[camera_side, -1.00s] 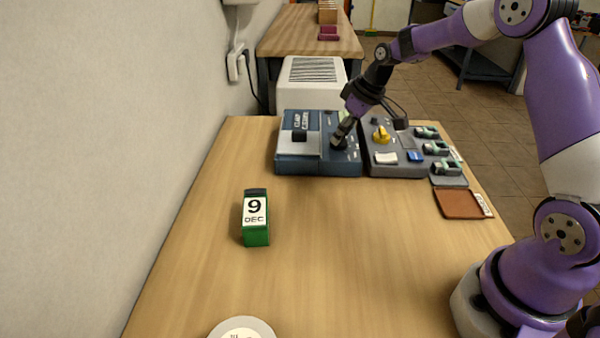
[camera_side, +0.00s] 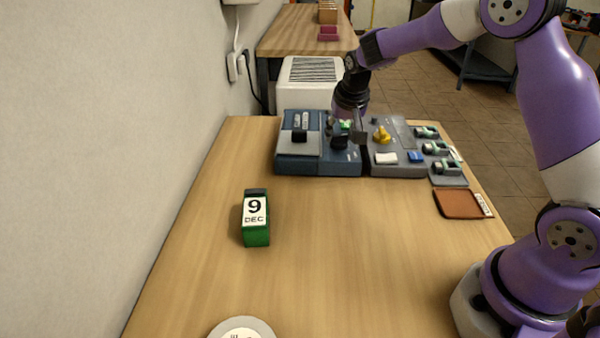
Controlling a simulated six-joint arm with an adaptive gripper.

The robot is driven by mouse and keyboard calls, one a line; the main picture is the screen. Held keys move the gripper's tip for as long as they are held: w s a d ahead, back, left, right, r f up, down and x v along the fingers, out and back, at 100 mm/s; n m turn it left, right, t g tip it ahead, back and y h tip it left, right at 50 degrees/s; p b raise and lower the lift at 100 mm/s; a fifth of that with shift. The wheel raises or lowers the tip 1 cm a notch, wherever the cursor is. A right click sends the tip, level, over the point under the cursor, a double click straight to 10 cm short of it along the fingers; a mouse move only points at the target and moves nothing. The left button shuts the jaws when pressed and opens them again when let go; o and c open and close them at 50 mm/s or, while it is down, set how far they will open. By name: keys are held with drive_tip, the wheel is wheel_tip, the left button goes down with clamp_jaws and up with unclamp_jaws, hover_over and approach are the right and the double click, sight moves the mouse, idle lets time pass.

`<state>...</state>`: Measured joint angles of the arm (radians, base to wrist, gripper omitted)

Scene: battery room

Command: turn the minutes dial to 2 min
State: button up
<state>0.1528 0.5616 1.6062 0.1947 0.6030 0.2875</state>
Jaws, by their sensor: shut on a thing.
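The minutes dial (camera_side: 340,143) is a black knob on the right part of the blue panel box (camera_side: 318,168). My gripper (camera_side: 346,134) points down at this dial and is shut on it, with its fingers partly hiding it. The dial's scale and pointer are too small and too covered to read.
A grey box (camera_side: 400,171) with a yellow knob (camera_side: 382,134) stands close to the right, beside several green-and-black parts (camera_side: 436,149). A brown pad (camera_side: 458,204) lies in front of them. A green date block (camera_side: 256,236) stands left of centre; the middle table is clear.

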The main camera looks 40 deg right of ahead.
drive_tip(key=shift+a+f+m+g, duration=0.1)
drive_tip(key=shift+m+g, duration=0.2)
drive_tip(key=shift+m, duration=0.8)
drive_tip(key=shift+h, duration=0.3)
drive_tip(key=o, duration=1.2)
drive_tip(key=shift+c, duration=0.2)
drive_tip(key=v, duration=1.2)
